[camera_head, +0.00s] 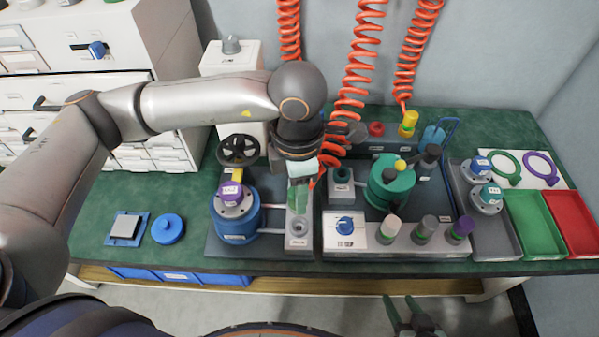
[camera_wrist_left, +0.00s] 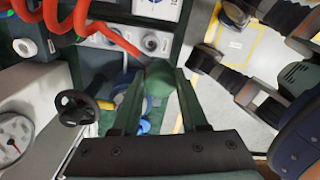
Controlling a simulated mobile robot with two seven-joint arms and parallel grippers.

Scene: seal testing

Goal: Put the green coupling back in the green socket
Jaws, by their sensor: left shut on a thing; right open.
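My left gripper (camera_head: 299,203) points down above a narrow grey block with a round opening (camera_head: 298,229), apart from it. In the left wrist view its fingers are shut on the green coupling (camera_wrist_left: 159,74), a rounded dark green piece, with a red hose running close by. In the head view the fingers and wrist mostly hide the coupling. A small grey block with a dark round top (camera_head: 342,175) stands right of the gripper. I cannot tell which fitting is the green socket. My right gripper (camera_head: 411,304) is open and empty, low in front of the table.
A blue flanged vessel (camera_head: 236,222) and a black handwheel (camera_head: 238,150) stand left of the gripper. A green round vessel (camera_head: 390,185) and several capped cylinders stand right. Coiled red hoses (camera_head: 355,65) hang behind; one has a yellow coupling (camera_head: 409,120). Green (camera_head: 536,240) and red trays lie far right.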

